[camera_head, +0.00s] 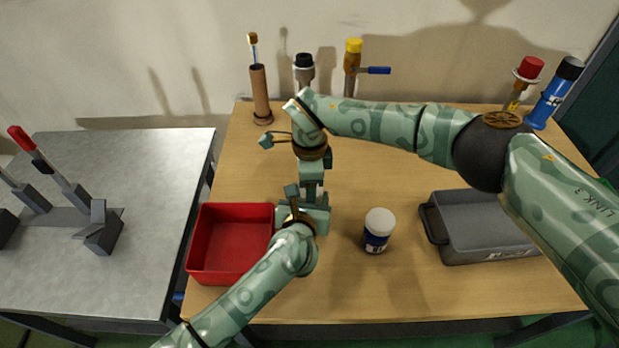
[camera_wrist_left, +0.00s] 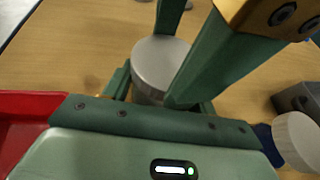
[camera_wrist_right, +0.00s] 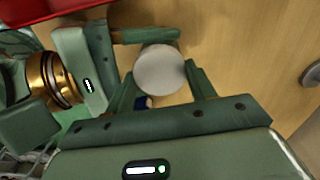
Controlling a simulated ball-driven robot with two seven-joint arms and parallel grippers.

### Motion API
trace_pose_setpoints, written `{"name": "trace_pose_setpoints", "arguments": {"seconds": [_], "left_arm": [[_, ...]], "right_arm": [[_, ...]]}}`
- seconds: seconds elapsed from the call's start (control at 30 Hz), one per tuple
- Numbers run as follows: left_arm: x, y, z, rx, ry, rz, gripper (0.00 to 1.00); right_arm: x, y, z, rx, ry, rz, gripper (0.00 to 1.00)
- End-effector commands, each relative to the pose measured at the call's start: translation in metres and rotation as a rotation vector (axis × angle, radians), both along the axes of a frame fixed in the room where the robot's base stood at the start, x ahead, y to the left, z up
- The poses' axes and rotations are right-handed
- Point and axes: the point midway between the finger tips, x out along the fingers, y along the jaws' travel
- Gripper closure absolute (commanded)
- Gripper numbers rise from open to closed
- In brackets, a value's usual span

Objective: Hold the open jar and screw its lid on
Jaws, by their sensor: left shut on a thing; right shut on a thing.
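My left gripper (camera_head: 308,212) and my right gripper (camera_head: 312,185) meet over the table just right of the red bin. The jar between them is hidden in the head view. A round pale lid (camera_wrist_right: 159,70) sits between the right gripper's fingers in the right wrist view, with a bit of dark blue jar (camera_wrist_right: 142,102) showing below it. The lid (camera_wrist_left: 160,58) also shows in the left wrist view, with the right fingers reaching down to it. My left gripper is shut on the jar and my right on the lid. I cannot tell how far the lid is seated.
A second jar (camera_head: 377,232) with a white lid stands right of the grippers. The red bin (camera_head: 192,262) is at left, a grey tray (camera_head: 492,252) at right. Several tool holders stand along the back edge. A metal side table (camera_head: 150,170) adjoins at left. The table's front middle is clear.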

Motion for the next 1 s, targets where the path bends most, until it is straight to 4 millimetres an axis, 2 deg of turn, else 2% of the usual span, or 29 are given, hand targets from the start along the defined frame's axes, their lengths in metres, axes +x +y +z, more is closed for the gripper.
{"name": "trace_pose_setpoints", "arguments": {"seconds": [0.57,1.0], "left_arm": [[-0.0002,0.0001,-0.0006,0.000,0.001,0.000,0.84],[-0.0003,0.0001,-0.0005,0.001,0.001,0.000,0.84]], "right_arm": [[0.0001,0.0002,-0.0011,0.000,0.000,0.000,0.66],[-0.0003,0.0005,-0.0100,0.000,0.001,-0.001,0.66]]}}
